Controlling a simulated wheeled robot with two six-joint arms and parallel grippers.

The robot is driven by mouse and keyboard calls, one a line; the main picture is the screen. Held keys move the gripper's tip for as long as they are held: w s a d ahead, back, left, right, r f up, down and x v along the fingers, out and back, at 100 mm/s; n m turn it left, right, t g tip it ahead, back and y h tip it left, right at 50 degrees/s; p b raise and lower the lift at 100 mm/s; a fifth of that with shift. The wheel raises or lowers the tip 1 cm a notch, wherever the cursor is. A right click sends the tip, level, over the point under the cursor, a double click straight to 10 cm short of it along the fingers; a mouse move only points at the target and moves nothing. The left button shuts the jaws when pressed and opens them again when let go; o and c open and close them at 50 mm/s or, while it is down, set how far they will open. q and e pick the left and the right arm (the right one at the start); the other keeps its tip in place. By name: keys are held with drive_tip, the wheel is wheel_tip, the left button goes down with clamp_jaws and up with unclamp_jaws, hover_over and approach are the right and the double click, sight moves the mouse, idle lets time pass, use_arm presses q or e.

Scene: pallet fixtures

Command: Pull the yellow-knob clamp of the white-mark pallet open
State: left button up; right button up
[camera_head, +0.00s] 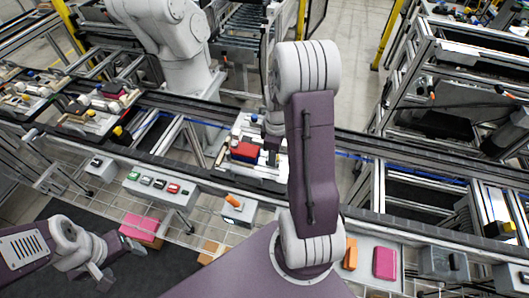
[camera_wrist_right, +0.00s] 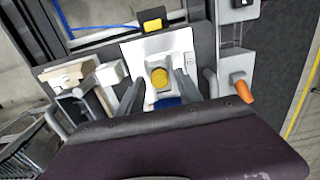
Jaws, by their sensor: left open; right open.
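In the right wrist view, the yellow knob (camera_wrist_right: 160,77) of the clamp shows on a pale pallet (camera_wrist_right: 133,50). My right gripper (camera_wrist_right: 160,84) is open, with one dark finger on each side of the knob as seen from this camera. I cannot tell whether the fingers touch it. Something blue shows just below the knob, partly hidden by my wrist. In the head view, the pallet (camera_head: 268,168) shows beside my right arm, which hides the knob. My left gripper (camera_head: 120,257) is open and empty at lower left, away from the pallet.
A red block (camera_head: 244,151) lies on the pallet in the head view. A grey box with an orange handle (camera_head: 233,201) stands in front of the conveyor. A button box (camera_head: 160,184) is farther left. A yellow block (camera_wrist_right: 152,19) sits beyond the knob in the wrist view.

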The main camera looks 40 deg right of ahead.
wheel_tip(320, 180, up, 6)
drive_tip(key=p, duration=0.5)
drive_tip(key=shift+r, duration=0.15)
idle(0.4)
